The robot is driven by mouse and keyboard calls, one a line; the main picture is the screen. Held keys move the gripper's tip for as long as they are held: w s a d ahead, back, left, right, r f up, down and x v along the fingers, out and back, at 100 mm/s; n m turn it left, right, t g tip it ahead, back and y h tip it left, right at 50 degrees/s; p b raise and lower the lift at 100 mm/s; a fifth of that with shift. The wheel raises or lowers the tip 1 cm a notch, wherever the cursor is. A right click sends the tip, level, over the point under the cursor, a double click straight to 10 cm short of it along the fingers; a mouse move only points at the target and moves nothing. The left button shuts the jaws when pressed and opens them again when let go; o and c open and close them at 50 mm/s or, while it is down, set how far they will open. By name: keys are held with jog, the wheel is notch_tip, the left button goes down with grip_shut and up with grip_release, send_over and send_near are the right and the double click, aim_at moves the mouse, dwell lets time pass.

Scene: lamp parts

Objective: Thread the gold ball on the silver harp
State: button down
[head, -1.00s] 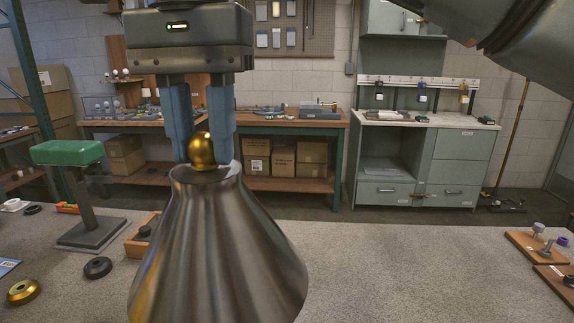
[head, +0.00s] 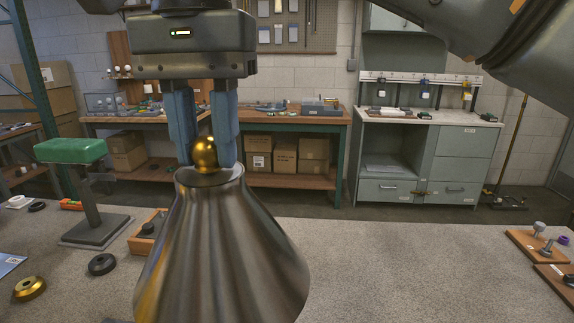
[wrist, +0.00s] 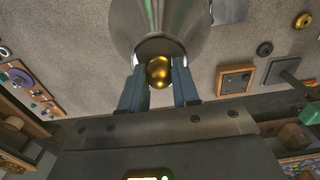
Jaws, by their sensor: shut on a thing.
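The gold ball (head: 204,155) sits at the top centre of a large silver metal cone, the lamp shade (head: 222,250), whose narrow end faces up. My gripper (head: 207,163) points down with its blue fingers at the shade's top rim, one on each side of the ball. In the wrist view the gold ball (wrist: 159,71) shows between the two fingertips, at the shade's (wrist: 155,25) rim. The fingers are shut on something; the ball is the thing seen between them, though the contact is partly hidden. The silver harp is not visible; the shade may hide it.
A stand with a green top (head: 72,150) is at left, near a wooden box (head: 148,232), a black ring (head: 102,264) and a gold ring (head: 30,288). Wooden boards with pegs (head: 538,245) lie at right. The grey bench (head: 400,270) between is clear.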

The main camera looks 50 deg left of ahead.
jog(key=shift+f+m+p, duration=0.15)
jog(key=shift+m+p, duration=1)
jog(key=shift+p, duration=0.2)
jog(key=shift+f+m+p, duration=0.1)
jog(key=shift+m+p, duration=1.05)
jog(key=shift+p, duration=0.15)
jog(key=shift+f+m, duration=0.15)
jog(key=shift+m, duration=0.95)
jog(key=shift+m, duration=0.7)
jog(key=m, duration=0.5)
jog(key=shift+d+m, duration=0.1)
jog(key=shift+m, duration=0.2)
jog(key=m, duration=0.6)
jog(key=shift+m, duration=0.4)
